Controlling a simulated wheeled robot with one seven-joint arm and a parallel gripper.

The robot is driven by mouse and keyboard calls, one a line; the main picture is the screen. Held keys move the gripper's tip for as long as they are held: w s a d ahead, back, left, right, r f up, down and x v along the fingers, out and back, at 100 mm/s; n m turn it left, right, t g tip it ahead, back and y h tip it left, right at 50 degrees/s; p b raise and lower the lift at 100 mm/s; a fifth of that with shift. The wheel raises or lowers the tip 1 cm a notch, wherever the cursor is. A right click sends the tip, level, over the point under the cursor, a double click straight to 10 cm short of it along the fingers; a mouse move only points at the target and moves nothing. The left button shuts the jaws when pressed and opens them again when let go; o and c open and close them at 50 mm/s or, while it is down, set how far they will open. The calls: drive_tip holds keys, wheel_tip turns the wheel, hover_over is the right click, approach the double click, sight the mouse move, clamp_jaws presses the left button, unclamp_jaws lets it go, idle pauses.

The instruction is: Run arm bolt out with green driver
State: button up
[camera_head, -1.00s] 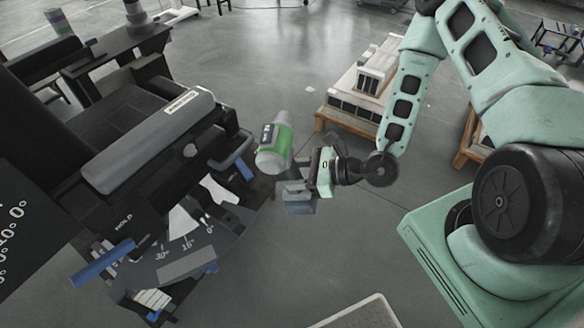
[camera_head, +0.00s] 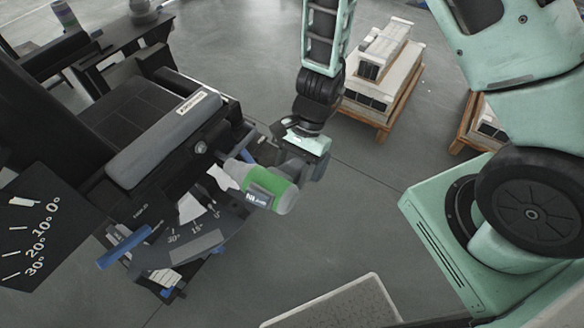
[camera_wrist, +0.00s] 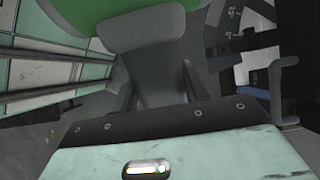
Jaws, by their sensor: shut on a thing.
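The green driver (camera_head: 270,189) is a green and grey cylinder at the centre of the head view. It lies tilted, its narrow end toward the black machine on the left. My gripper (camera_head: 297,168) is shut on the driver, reaching it from above and behind. In the wrist view the driver's green body (camera_wrist: 100,12) fills the top edge, and the jaws (camera_wrist: 165,85) close on its grey part. The black machine has a grey padded arm (camera_head: 160,140) with a round silver bolt head (camera_head: 201,147) at its near end. The driver's tip is near the machine, and I cannot tell whether it touches anything.
Angle scale plates (camera_head: 180,238) and a blue lever (camera_head: 124,247) sit below the padded arm. Pallets with stacked boxes (camera_head: 380,70) stand on the floor behind. A light tray (camera_head: 345,305) is at the bottom. The grey floor between is clear.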

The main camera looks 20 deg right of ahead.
drive_tip(key=w+a+p, duration=0.3)
drive_tip(key=w, duration=0.2)
drive_tip(key=shift+w+a, duration=0.25)
drive_tip(key=shift+a, duration=0.15)
drive_tip(key=shift+r, duration=0.15)
idle(0.6)
drive_tip(key=shift+w+a+p, duration=0.3)
drive_tip(key=shift+w, duration=0.3)
idle(1.9)
drive_tip(key=shift+s+d+r+b, duration=0.1)
drive_tip(key=shift+s+d+b, duration=0.15)
drive_tip(key=shift+s+b, duration=0.1)
idle(1.6)
drive_tip(key=shift+s+d+b, duration=0.35)
drive_tip(key=shift+s+d, duration=0.15)
drive_tip(key=shift+s, duration=0.25)
drive_tip(key=shift+s+d+b, duration=0.4)
drive_tip(key=shift+s+d, duration=0.1)
drive_tip(key=shift+s, duration=0.25)
drive_tip(key=shift+s+d+b, duration=0.35)
drive_tip(key=shift+s+d, duration=0.15)
drive_tip(key=shift+s, duration=0.25)
